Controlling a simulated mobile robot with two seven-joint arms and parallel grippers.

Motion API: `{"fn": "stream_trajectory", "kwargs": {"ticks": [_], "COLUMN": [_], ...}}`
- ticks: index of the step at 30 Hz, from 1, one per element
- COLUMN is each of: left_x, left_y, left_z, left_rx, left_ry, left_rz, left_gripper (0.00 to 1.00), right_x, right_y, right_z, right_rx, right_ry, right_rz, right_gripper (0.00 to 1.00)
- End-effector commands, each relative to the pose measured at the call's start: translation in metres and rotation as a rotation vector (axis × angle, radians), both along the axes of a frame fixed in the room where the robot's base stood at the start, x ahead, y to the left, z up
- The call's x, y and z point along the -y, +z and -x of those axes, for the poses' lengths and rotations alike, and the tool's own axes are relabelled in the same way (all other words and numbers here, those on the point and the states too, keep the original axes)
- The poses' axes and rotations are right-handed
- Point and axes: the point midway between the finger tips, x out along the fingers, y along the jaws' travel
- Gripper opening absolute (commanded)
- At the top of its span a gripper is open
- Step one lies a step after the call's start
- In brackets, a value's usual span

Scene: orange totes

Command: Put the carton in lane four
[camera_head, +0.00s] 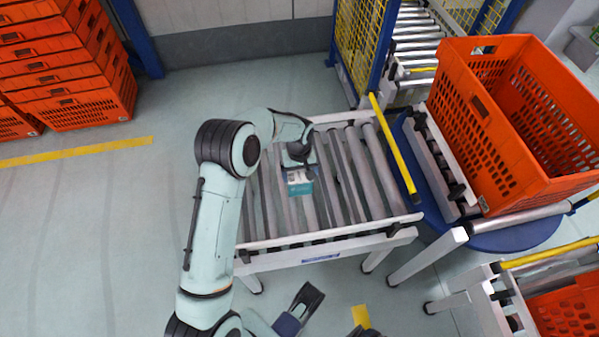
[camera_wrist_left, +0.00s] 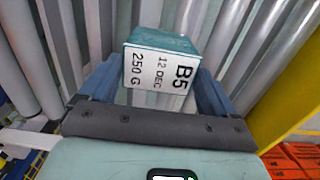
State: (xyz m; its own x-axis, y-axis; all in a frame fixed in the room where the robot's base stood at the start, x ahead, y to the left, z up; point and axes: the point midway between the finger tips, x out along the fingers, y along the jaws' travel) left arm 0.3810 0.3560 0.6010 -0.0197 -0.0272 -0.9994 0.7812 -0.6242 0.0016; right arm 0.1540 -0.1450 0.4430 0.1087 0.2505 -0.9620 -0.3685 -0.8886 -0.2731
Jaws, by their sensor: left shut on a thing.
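The carton (camera_head: 299,183) is a small teal box with a white label. In the left wrist view the carton (camera_wrist_left: 162,70) shows the label "B5", "12 DEC", "250 G". My left gripper (camera_head: 298,168) is shut on it, with a finger on each side. The carton is over the grey rollers of a conveyor (camera_head: 322,236); I cannot tell whether it touches them. No lane number is readable. Part of what looks like my right gripper (camera_head: 302,300) shows at the bottom edge of the head view, and its opening is unclear.
A yellow bar (camera_head: 395,150) runs along the conveyor's right side. Stacked orange totes (camera_head: 75,70) stand far left. A yellow mesh fence (camera_head: 358,40) is behind. Floor at left is clear.

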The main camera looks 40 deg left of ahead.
Motion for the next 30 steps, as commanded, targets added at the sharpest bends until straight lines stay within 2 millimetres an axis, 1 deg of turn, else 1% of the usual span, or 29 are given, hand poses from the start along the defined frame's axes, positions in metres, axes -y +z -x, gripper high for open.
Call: {"fn": "stream_trajectory", "kwargs": {"ticks": [2, 3, 4, 11, 14, 17, 24, 27, 30], "left_x": [0.0, 0.0, 0.0, 0.0, 0.0, -0.001, -0.002, -0.002, -0.003], "left_y": [-0.003, -0.003, -0.003, -0.002, 0.005, 0.02, 0.074, 0.093, 0.107], "left_z": [0.0, 0.0, 0.0, 0.0, 0.0, -0.001, -0.002, -0.003, -0.002], "left_rx": [0.0, -0.001, -0.001, -0.001, 0.001, 0.003, 0.003, 0.003, 0.001], "left_ry": [0.0, 0.0, 0.0, 0.0, 0.0, 0.0, 0.0, 0.0, 0.0], "left_rz": [0.0, 0.0, 0.0, 0.001, -0.001, -0.001, -0.001, -0.001, 0.0], "left_gripper": [0.22, 0.96, 1.0, 1.0, 1.0, 1.0, 1.0, 1.0, 1.0], "right_x": [0.001, 0.001, 0.001, 0.001, -0.001, -0.003, -0.011, -0.014, -0.016], "right_y": [-0.002, -0.002, -0.002, -0.001, 0.003, 0.006, 0.02, 0.025, 0.028], "right_z": [-0.002, -0.003, -0.003, -0.002, 0.002, 0.006, 0.022, 0.029, 0.034], "right_rx": [0.006, 0.008, 0.007, 0.005, -0.005, -0.015, -0.059, -0.077, -0.091], "right_ry": [-0.003, -0.003, -0.003, -0.003, 0.002, 0.007, 0.025, 0.033, 0.038], "right_rz": [0.002, 0.003, 0.003, 0.002, -0.002, -0.007, -0.029, -0.037, -0.043], "right_gripper": [1.0, 1.0, 1.0, 1.0, 1.0, 1.0, 1.0, 1.0, 1.0]}}
